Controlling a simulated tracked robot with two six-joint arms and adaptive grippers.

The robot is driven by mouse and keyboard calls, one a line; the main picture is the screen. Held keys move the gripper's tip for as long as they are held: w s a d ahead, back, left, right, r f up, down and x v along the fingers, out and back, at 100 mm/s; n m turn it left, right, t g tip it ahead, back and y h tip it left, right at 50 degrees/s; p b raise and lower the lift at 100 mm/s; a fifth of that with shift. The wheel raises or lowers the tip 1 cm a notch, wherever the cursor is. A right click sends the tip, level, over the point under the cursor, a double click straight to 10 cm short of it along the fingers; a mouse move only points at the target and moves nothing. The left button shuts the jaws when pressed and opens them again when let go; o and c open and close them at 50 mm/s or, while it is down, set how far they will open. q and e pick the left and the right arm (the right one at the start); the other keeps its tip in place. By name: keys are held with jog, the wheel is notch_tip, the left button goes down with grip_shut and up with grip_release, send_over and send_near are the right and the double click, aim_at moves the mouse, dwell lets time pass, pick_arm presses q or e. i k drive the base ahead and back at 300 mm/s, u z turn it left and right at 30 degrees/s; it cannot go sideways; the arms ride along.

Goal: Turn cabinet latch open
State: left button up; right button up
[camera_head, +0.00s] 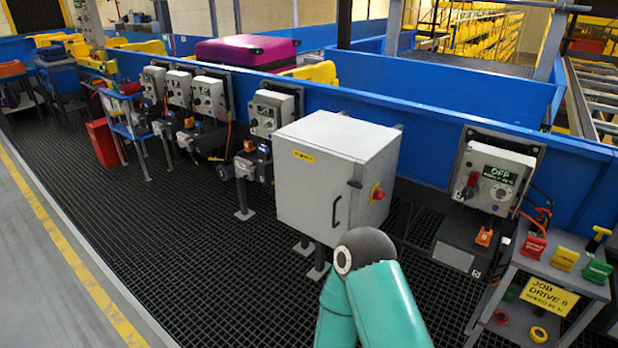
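A light grey cabinet (312,180) stands on short legs in the middle of the view, with its door shut. A thin black handle (336,211) sits near the right edge of its front door. I cannot tell which of these is the latch. A teal arm of mine with a dark round joint rises from the bottom, in front of the cabinet's lower right. Neither gripper shows.
A blue conveyor wall (430,110) runs behind the cabinet. A control box reading OFF (494,178) is at right, near a grey cart (555,275) with coloured tags. Several control boxes line the wall at left. Dark grating floor (190,260) is clear at front left.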

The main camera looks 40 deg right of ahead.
aim_at(357, 184)
jog(key=z, duration=0.1)
jog(key=i, duration=0.8)
jog(key=z, duration=0.8)
jog(key=i, duration=0.35)
jog(key=z, duration=0.25)
jog(key=k, duration=0.9)
jog(key=z, duration=0.15)
jog(key=i, duration=0.9)
jog(key=u, duration=0.05)
